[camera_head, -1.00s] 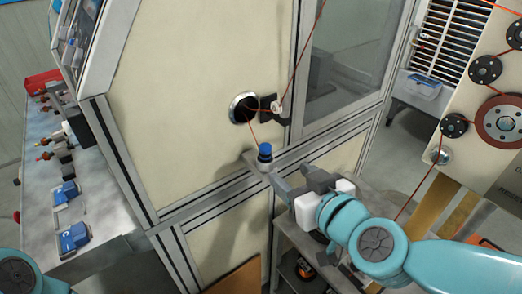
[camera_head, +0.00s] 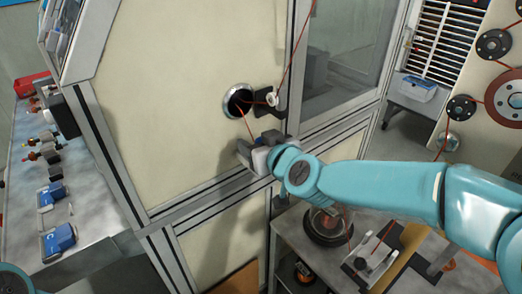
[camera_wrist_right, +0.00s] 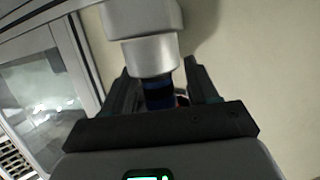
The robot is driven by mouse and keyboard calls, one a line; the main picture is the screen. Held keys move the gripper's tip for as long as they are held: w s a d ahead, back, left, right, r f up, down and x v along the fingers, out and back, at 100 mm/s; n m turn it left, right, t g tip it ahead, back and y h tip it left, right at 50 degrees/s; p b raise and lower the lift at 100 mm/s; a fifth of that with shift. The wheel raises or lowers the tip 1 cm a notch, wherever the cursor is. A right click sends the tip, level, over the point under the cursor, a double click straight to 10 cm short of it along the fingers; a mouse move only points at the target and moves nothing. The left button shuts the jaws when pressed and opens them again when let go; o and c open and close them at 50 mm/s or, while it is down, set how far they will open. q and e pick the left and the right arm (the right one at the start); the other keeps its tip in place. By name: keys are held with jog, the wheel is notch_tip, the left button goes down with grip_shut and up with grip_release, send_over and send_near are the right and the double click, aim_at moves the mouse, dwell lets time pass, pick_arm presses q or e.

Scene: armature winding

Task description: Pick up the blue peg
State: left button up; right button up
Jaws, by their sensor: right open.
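The blue peg (camera_wrist_right: 158,90) shows in the right wrist view, dark with a blue band, at the end of a grey cylindrical holder (camera_wrist_right: 147,55). My right gripper (camera_wrist_right: 162,88) is open, with one finger on each side of the peg and gaps visible beside it. In the head view the right gripper (camera_head: 257,146) is at the cream machine panel, just below the round port, and it hides the peg and its holder. My left gripper is out of view.
An orange wire (camera_head: 246,124) runs from the round port (camera_head: 239,102) down behind the right gripper. A black bracket with a white guide (camera_head: 271,99) is close above the gripper. A cart (camera_head: 300,245) stands below my right arm. Blue-handled parts (camera_head: 58,238) lie on the left bench.

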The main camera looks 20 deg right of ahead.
jog(key=shift+c, duration=0.6)
grip_shut()
